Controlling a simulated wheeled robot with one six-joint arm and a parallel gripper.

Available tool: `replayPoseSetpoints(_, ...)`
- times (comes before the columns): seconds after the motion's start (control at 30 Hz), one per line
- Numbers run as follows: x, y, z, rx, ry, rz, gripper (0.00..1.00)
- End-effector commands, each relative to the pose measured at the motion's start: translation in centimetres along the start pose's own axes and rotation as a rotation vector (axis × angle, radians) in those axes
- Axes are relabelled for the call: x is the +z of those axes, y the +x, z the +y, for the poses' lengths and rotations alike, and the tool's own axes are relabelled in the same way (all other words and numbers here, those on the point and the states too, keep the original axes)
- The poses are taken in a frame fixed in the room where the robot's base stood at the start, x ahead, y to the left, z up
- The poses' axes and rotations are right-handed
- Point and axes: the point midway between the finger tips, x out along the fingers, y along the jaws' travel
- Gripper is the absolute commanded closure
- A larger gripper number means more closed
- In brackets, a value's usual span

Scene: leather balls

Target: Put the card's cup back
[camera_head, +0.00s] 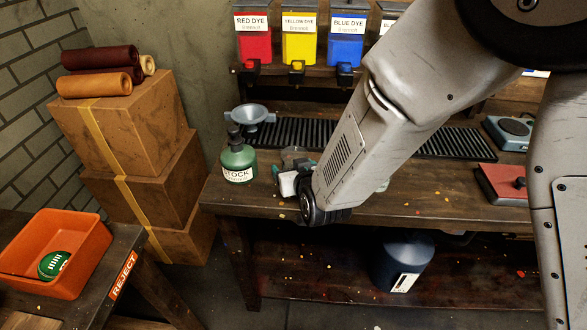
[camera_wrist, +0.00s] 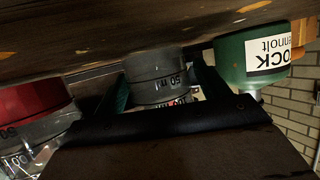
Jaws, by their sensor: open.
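A grey, see-through measuring cup (camera_wrist: 155,75) with a "50" mark shows in the wrist view, upside down in that picture. My gripper (camera_wrist: 163,85) is open, with one teal finger on each side of this cup; I cannot tell whether they touch it. In the head view my gripper (camera_head: 292,176) is at the bench's front, just right of the green stock bottle (camera_head: 238,163), and a cup rim (camera_head: 294,154) shows behind it. A second cup (camera_wrist: 35,115) with red contents stands at the left of the wrist view. I cannot make out a card.
The stock bottle is close beside my gripper. Red, yellow and blue dye dispensers (camera_head: 299,45) hang above. An orange reject bin (camera_head: 60,258) holds a green round item. My arm hides the bench's middle.

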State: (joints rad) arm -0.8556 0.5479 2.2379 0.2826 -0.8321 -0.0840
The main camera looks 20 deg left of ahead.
Motion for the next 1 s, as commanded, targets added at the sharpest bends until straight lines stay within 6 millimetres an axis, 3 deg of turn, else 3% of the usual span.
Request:
replayPoseSetpoints(0.53,0.0,-10.3,0.0,-0.001,-0.001,-0.001,0.26)
replayPoseSetpoints(0.7,0.1,-11.7,0.0,0.0,-0.001,-0.001,0.26)
replayPoseSetpoints(1.0,0.1,-11.9,0.0,0.0,0.0,-0.001,0.26)
